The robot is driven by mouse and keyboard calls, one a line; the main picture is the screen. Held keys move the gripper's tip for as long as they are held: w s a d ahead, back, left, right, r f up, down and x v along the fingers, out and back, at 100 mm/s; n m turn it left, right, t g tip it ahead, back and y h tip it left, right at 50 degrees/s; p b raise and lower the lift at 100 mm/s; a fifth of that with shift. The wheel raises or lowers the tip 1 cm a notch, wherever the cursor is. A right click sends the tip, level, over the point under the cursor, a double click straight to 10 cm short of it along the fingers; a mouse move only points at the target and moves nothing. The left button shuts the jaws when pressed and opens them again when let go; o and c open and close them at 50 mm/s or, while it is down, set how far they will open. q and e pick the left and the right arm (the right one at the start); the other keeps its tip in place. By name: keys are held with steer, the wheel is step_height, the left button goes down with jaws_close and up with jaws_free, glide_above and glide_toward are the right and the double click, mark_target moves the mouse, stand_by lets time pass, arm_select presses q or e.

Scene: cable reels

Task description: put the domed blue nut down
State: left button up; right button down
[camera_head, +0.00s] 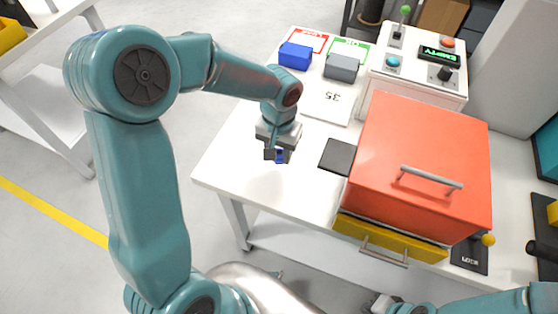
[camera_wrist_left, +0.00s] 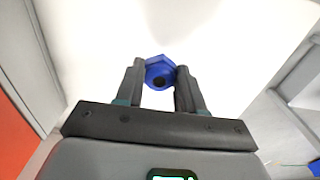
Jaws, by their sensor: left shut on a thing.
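The domed blue nut (camera_wrist_left: 160,71) is between the fingertips of my left gripper (camera_wrist_left: 160,86) in the left wrist view. The fingers are shut on it from both sides, and a dark round hole shows in the nut. In the head view the left gripper (camera_head: 277,155) is over the left part of the white table (camera_head: 230,165), and a bit of the nut (camera_head: 281,156) shows blue at its tips. I cannot tell whether the nut touches the table. My right gripper (camera_head: 378,303) is partly in view at the bottom edge, and its fingers are not clear.
A red box (camera_head: 420,150) with a handle stands over a yellow drawer (camera_head: 390,241) on the right. A dark pad (camera_head: 338,156) lies left of it. Blue (camera_head: 295,55) and grey (camera_head: 342,67) blocks are at the back, near a control box (camera_head: 420,62). White table around the gripper is clear.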

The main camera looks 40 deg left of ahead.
mark_target(279, 169)
arm_select(q)
step_height(279, 169, down, 4)
steer(key=shift+f, duration=0.25)
steer(key=shift+w+f, duration=0.1)
steer(key=shift+f, duration=0.1)
steer(key=shift+f+b, duration=0.15)
steer(key=shift+b, duration=0.2)
steer(key=o, duration=1)
